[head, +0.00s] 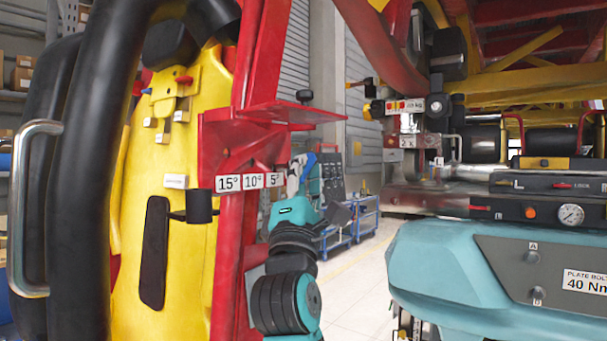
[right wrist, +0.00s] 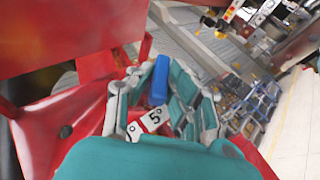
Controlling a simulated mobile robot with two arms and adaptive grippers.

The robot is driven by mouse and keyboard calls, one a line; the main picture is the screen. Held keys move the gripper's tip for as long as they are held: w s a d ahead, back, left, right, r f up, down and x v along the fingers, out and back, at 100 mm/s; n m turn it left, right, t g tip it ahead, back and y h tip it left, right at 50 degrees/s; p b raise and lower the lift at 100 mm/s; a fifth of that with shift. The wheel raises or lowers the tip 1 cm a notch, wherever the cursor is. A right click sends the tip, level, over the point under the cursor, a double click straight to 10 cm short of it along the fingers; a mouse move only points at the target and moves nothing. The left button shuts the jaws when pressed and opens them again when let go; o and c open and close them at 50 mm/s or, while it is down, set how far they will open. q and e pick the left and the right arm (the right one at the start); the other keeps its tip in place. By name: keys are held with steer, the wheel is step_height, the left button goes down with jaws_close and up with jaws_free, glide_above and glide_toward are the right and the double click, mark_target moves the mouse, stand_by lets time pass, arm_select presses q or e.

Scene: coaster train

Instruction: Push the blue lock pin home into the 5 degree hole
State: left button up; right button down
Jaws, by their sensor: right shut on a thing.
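My right gripper (head: 297,178) is at the red bracket, just right of the white angle labels, with its fingers pointing up. In the right wrist view my right gripper (right wrist: 162,88) is shut on the blue lock pin (right wrist: 160,80), which stands between its fingers. In the head view a bit of blue shows at the fingers. The 5 degree label (head: 274,180) is on the red bracket (head: 228,160) beside the gripper, after the 15 and 10 labels. The label also shows in the right wrist view (right wrist: 154,119). The 5 degree hole is hidden, so the pin's depth cannot be told. My left gripper is not in view.
A red plate (head: 290,112) juts out above my right gripper. A yellow seat back (head: 190,140) with a black padded restraint (head: 95,150) stands to the left. Blue carts (head: 350,220) stand on the floor behind. Open floor shows right of my right arm.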

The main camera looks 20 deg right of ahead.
steer(key=shift+w+a+b, duration=0.6)
steer(key=shift+w+a, duration=0.4)
steer(key=shift+w, duration=0.25)
stand_by(0.6)
steer(key=c, duration=1.2)
jaws_free()
steer(key=shift+o, duration=0.5)
steer(key=o, duration=0.7)
steer(key=shift+f, duration=0.1)
